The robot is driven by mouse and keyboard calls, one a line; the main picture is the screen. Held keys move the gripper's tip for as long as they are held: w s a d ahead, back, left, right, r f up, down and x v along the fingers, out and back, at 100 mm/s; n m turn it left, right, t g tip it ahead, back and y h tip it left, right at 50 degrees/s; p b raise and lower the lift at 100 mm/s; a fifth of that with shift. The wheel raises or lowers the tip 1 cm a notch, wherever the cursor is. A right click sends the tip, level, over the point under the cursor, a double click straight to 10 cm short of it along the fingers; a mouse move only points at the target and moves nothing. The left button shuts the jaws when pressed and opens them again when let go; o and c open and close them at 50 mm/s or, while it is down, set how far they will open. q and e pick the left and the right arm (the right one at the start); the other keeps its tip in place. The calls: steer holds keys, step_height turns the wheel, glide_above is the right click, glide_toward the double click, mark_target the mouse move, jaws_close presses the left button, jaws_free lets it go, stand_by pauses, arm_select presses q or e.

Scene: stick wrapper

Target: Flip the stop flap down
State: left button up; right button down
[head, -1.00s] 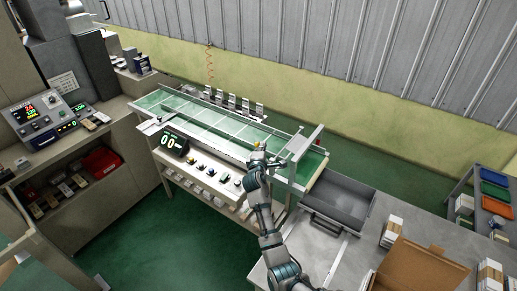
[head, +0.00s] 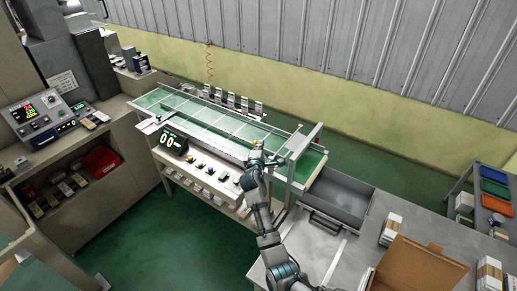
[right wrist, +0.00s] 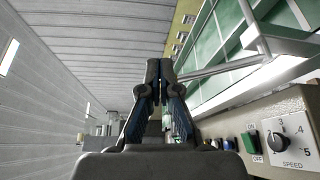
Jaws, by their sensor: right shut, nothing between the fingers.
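The green conveyor belt (head: 215,122) runs across the machine at the middle of the head view. My right gripper (head: 256,146) is near the belt's right front edge; it is shut and empty. In the right wrist view its fingertips (right wrist: 159,68) are together. A pale metal bar with a bent arm (right wrist: 222,68) shows just right of the fingers, beside the green belt (right wrist: 215,45). I cannot tell for sure whether this bar is the stop flap, or whether the fingers touch it. My left gripper is not in view.
A metal frame (head: 304,150) stands over the belt's right end, close to my right arm. The front panel carries a counter display (head: 173,143) and a speed dial (right wrist: 286,138). A grey tray (head: 340,199) and an open cardboard box (head: 418,266) are to the right.

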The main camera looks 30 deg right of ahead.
steer(key=f+v, duration=0.1)
steer(key=v, duration=1)
steer(key=shift+s+a+r, duration=0.3)
steer(key=shift+s+r, duration=0.05)
steer(key=shift+r, duration=0.05)
steer(key=shift+d, duration=0.15)
